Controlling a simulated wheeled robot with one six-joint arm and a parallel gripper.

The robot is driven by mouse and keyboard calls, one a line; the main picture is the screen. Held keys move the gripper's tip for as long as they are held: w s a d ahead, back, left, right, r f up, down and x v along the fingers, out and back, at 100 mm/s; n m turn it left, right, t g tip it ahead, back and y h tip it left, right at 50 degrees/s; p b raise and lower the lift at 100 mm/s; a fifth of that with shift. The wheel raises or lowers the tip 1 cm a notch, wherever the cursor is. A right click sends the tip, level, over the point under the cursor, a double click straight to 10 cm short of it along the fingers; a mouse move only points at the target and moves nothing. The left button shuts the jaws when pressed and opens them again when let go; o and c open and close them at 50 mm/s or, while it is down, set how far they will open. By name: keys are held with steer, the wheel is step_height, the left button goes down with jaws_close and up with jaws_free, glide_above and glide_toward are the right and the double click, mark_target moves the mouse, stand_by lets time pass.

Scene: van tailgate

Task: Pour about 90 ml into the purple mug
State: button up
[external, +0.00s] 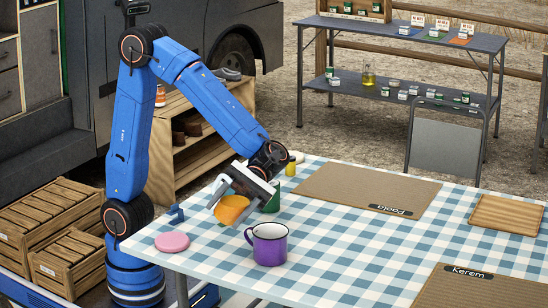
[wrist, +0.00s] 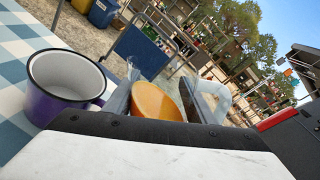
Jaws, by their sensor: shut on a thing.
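The purple mug (external: 269,245) stands upright on the checked tablecloth near the table's front edge. In the wrist view the mug (wrist: 62,85) is at the left, and the white inside that shows looks empty. My gripper (external: 240,207) is shut on what looks like a clear jug with orange liquid (external: 230,210), just left of and above the mug. In the wrist view the orange liquid (wrist: 157,101) sits between my fingers, with a clear curved part to its right, probably the handle. The jug looks tilted in the external view. I see no stream.
A green container (external: 272,201) and a small yellow bottle (external: 291,166) stand behind my gripper. A pink disc (external: 172,242) lies at the table's left corner. Mats marked Paola (external: 365,185) and Kerem (external: 480,290) and a wooden board (external: 507,214) lie to the right.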

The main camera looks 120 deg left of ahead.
steer(key=shift+w+r+n, duration=0.2)
steer(key=shift+w+n, duration=0.2)
steer(key=shift+n, duration=0.2)
steer(key=shift+w+f+n+g, duration=0.1)
steer(key=shift+f+n+g, duration=0.2)
steer(key=shift+n, duration=0.3)
steer(key=shift+r+n+y, duration=0.3)
steer(key=shift+r+n, duration=0.1)
steer(key=shift+n, duration=0.3)
steer(key=shift+f+n+g, duration=0.35)
steer(key=shift+n+g, duration=0.15)
steer(key=shift+n, duration=0.3)
steer(key=shift+d+r, duration=0.1)
steer(key=shift+r, duration=0.05)
steer(key=shift+w+n, duration=0.25)
steer(key=shift+n, duration=0.05)
steer(key=shift+w+r, duration=0.1)
steer(key=shift+w, duration=0.1)
steer(key=shift+w+r+n, duration=0.15)
steer(key=shift+w+n, duration=0.05)
steer(key=shift+n, duration=0.1)
